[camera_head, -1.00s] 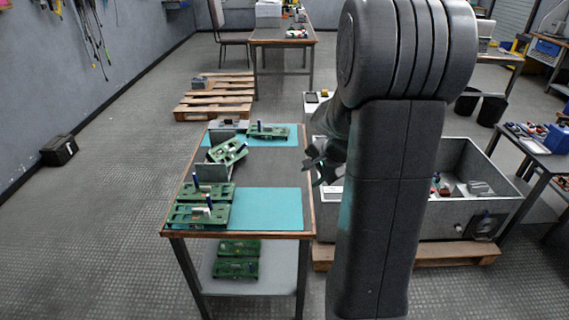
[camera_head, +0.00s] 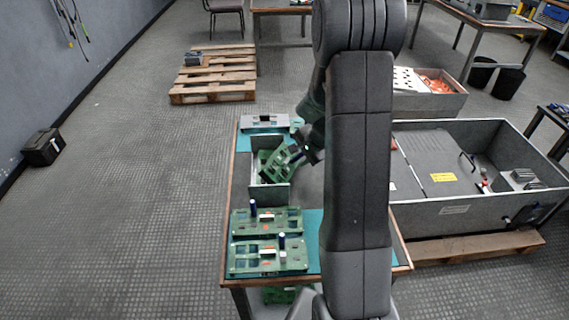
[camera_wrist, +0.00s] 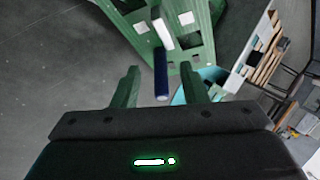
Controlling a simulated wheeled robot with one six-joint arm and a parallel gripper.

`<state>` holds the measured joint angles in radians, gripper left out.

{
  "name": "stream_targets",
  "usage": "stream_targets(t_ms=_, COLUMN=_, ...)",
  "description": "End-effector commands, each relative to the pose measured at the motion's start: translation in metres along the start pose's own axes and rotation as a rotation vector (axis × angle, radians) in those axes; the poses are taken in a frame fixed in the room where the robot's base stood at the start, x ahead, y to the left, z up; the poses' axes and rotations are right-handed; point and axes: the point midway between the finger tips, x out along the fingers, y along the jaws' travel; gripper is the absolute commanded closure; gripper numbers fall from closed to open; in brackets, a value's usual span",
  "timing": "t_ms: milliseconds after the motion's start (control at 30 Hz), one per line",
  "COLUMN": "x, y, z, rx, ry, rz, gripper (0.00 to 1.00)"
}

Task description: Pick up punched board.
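A green punched board (camera_head: 277,166) with square cut-outs leans tilted in an upright grey holder (camera_head: 270,193) on the table. In the wrist view the board (camera_wrist: 204,28) fills the top and carries a white block (camera_wrist: 162,27) and a dark blue cylinder (camera_wrist: 161,78). My gripper (camera_head: 301,152) is at the board's upper right side in the head view. In the wrist view my gripper (camera_wrist: 160,70) is open, with the blue cylinder showing between its two green fingers and gaps on both sides. Contact with the board cannot be told.
Two similar green boards (camera_head: 266,222) (camera_head: 268,257) lie flat at the table's near left. A grey box (camera_head: 264,122) stands at the far end. My arm hides the table's right side. A large grey crate (camera_head: 455,210) on a pallet stands to the right.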

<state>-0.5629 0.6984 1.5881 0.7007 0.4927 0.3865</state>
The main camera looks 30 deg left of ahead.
Motion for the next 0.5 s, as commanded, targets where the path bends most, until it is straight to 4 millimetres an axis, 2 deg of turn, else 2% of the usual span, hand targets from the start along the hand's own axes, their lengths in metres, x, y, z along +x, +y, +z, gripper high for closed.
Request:
stream_targets(t_ms=133, x=0.0107, y=-0.0004, z=0.0005, rx=-0.001, ry=-0.001, rz=0.0, gripper=0.61)
stream_targets(t_ms=367, x=0.0112, y=-0.0005, z=0.0003, rx=-0.001, ry=0.0, rz=-0.001, gripper=0.61)
stream_targets(t_ms=500, x=0.0111, y=-0.0005, z=0.0003, rx=-0.001, ry=0.0, rz=0.0, gripper=0.86)
